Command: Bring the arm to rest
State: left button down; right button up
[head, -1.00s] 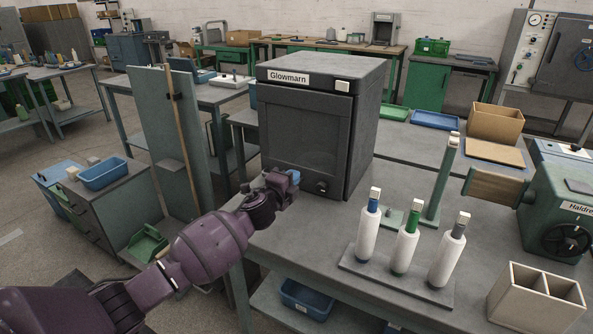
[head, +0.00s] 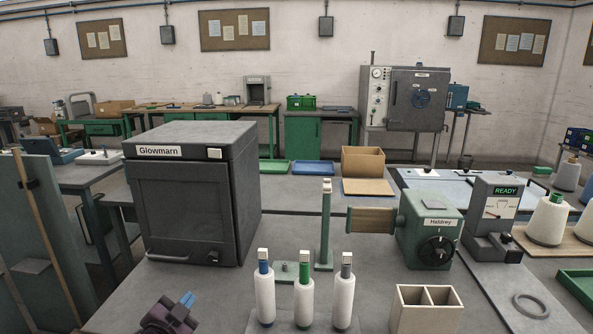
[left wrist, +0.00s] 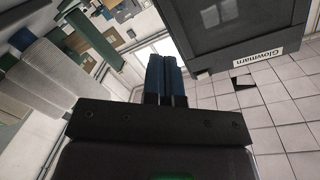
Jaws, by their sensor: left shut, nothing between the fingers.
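My left gripper (head: 186,300) shows at the bottom of the head view, at the near edge of the bench, in front of the dark Glowmarn cabinet (head: 180,205). Its blue fingers are together with nothing between them. In the left wrist view the blue fingers (left wrist: 166,80) lie side by side, and the Glowmarn cabinet (left wrist: 235,30) is at the upper right, apart from them. Most of the left arm is below the head view's edge. My right gripper is in no view.
Three white cones with blue, green and grey tops (head: 303,302) stand on the bench right of the gripper. A divided wooden box (head: 426,312), the green Haldrey winder (head: 428,240) and a READY gauge (head: 497,220) stand further right. A green post (head: 325,230) rises behind the cones.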

pick_arm(q)
jog(key=s+a+f+n+g+y, duration=0.1)
jog(key=s+f+n+g, duration=0.1)
jog(key=s+f, duration=0.4)
jog(key=s+f+n+g, duration=0.1)
jog(key=s+f+n, duration=0.2)
jog(key=s, duration=1.2)
jog(key=s+a+f+n+g+y, duration=0.1)
jog(key=s+f+n+g, duration=0.1)
jog(key=s+f, duration=0.7)
jog(key=shift+s+a+f+n+g+y, duration=0.2)
jog(key=shift+s+a+n+g+y, duration=0.1)
jog(key=shift+s+n, duration=0.7)
jog(key=shift+s, duration=0.1)
